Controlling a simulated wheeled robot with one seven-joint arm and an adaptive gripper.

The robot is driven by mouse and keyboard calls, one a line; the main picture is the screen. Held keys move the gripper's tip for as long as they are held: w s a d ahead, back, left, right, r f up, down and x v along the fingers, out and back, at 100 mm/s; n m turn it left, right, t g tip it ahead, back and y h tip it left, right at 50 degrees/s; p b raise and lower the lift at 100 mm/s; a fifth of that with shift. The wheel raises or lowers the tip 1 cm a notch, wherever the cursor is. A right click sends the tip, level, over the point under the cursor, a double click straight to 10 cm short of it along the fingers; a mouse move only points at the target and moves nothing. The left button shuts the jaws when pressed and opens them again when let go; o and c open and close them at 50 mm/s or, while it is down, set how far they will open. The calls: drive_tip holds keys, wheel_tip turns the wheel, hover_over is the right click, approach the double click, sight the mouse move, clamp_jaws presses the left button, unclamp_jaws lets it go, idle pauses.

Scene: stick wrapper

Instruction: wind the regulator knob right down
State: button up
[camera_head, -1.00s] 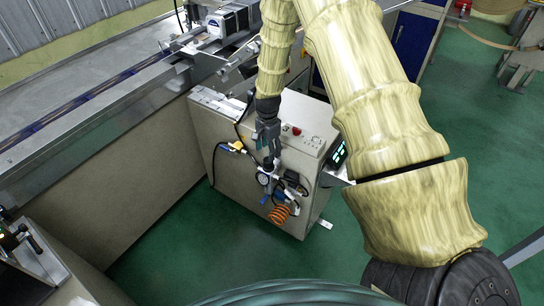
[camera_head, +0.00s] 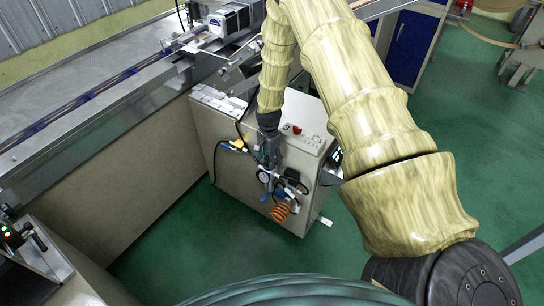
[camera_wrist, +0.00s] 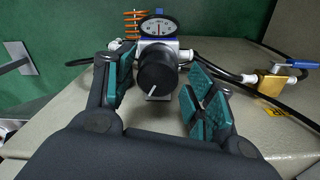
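The black round regulator knob (camera_wrist: 157,72) with a white mark sits in the middle of the wrist view, with the white-faced pressure gauge (camera_wrist: 159,27) just beyond it. My gripper (camera_wrist: 160,92) is open, with a teal-padded finger on each side of the knob. The left pad is nearer the knob than the right one, and a gap shows on the right. In the head view my gripper (camera_head: 268,160) points down at the regulator, and the gauge (camera_head: 263,176) shows below it. The knob is hidden there behind the gripper.
The regulator is on the side of a beige cabinet (camera_head: 225,130). An orange coiled hose (camera_head: 279,212) hangs below it. A brass fitting with a blue lever (camera_wrist: 278,80) and black hoses lie to the right in the wrist view. Green floor (camera_head: 180,255) is open in front.

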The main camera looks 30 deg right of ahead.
drive_tip(key=c, duration=0.8)
drive_tip(key=shift+d+r, duration=0.1)
drive_tip(key=shift+d, duration=0.4)
drive_tip(key=shift+a, duration=0.5)
drive_tip(key=shift+w+a, duration=0.15)
drive_tip(key=shift+a, duration=0.1)
drive_tip(key=shift+c, duration=0.2)
drive_tip(key=shift+w+d+r, duration=0.2)
drive_tip(key=shift+d, duration=0.1)
drive_tip(key=o, duration=1)
drive_tip(key=shift+o, duration=0.2)
drive_tip(key=shift+s+f, duration=0.15)
